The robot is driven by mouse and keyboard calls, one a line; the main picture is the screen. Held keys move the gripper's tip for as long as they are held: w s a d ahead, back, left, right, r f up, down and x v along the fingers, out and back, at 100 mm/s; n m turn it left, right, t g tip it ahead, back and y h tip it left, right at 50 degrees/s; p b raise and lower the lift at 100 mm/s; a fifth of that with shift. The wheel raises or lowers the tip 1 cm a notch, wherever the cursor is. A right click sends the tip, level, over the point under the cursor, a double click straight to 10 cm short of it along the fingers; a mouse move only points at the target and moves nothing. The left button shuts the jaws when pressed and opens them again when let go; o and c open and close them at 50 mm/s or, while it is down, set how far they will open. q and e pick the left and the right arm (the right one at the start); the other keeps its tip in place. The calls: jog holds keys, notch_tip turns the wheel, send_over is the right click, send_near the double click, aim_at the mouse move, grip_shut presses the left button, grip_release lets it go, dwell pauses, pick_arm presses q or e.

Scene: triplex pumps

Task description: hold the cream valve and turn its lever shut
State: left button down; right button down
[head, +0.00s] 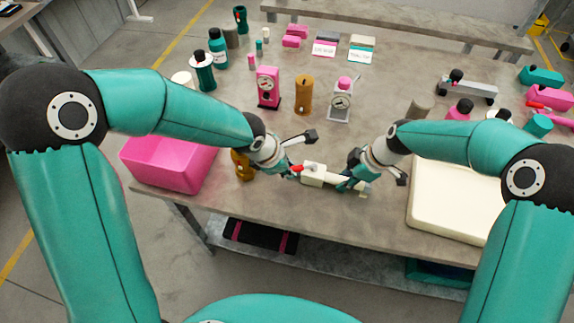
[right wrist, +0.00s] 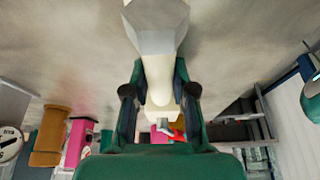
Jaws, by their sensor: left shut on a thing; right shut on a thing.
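The cream valve (head: 322,178) lies level just above or on the table near its front edge, between my two grippers. My right gripper (head: 350,180) is shut on the right part of its body. In the right wrist view, its fingers sit on both sides of the valve (right wrist: 155,65), whose wide faceted end points up the picture. The red lever (head: 297,168) shows at the valve's left end and as a small red piece (right wrist: 176,134) in the right wrist view. My left gripper (head: 294,165) is shut on the lever; its fingertips partly hide it.
A pink bin (head: 170,165) stands left and a cream tray (head: 450,205) right. An amber part (head: 242,165) stands behind my left wrist. Pink, brown and grey gauge-like units (head: 303,95) stand behind the valve. The table between them and the valve is clear.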

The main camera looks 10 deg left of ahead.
pick_arm(q)
jog(key=c, duration=1.1)
grip_release()
jog(key=v, duration=1.2)
jog(key=shift+c, duration=0.3)
